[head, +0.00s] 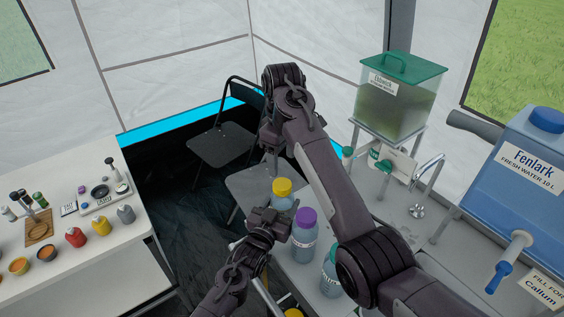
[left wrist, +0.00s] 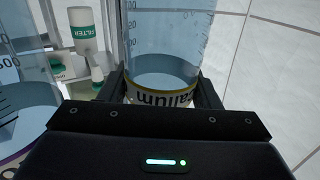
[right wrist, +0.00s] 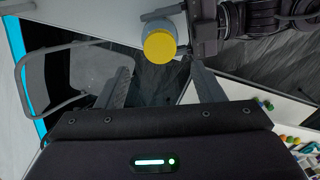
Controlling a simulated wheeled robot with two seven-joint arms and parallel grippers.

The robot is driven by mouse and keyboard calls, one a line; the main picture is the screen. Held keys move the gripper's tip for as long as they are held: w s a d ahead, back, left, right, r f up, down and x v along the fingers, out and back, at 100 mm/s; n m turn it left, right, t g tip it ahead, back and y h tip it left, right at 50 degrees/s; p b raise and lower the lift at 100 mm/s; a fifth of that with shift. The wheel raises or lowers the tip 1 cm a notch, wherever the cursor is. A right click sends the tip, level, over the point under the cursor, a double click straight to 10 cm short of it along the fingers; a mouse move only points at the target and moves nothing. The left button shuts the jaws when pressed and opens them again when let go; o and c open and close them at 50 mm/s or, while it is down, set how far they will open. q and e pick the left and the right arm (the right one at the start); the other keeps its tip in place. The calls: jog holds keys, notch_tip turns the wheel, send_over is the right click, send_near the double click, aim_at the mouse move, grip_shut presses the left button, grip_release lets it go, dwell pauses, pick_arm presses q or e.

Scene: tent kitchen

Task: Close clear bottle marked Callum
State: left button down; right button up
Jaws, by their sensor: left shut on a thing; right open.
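The clear bottle with a yellow cap (head: 282,187) is in the middle of the head view. In the left wrist view its label (left wrist: 165,97) appears to read Callum, and the bottle (left wrist: 166,50) is upright with clear liquid low in it. My left gripper (head: 272,215) is shut around its lower part. My right gripper (head: 271,160) is open and empty, above and behind the bottle in the head view. In the right wrist view the yellow cap (right wrist: 159,46) is ahead, between the lines of the open fingers, apart from them. I cannot tell if the cap is fully seated.
A purple-capped bottle (head: 304,231) and a teal-capped bottle (head: 331,273) stand close to the right. A green-lidded tank (head: 397,100), a tap (head: 425,180) and a blue water container (head: 525,165) are further right. A folding chair (head: 222,145) stands behind. A white table (head: 75,262) is left.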

aim_at(282, 184)
jog(key=shift+f, duration=4.05)
jog(key=c, duration=0.9)
jog(key=o, duration=1)
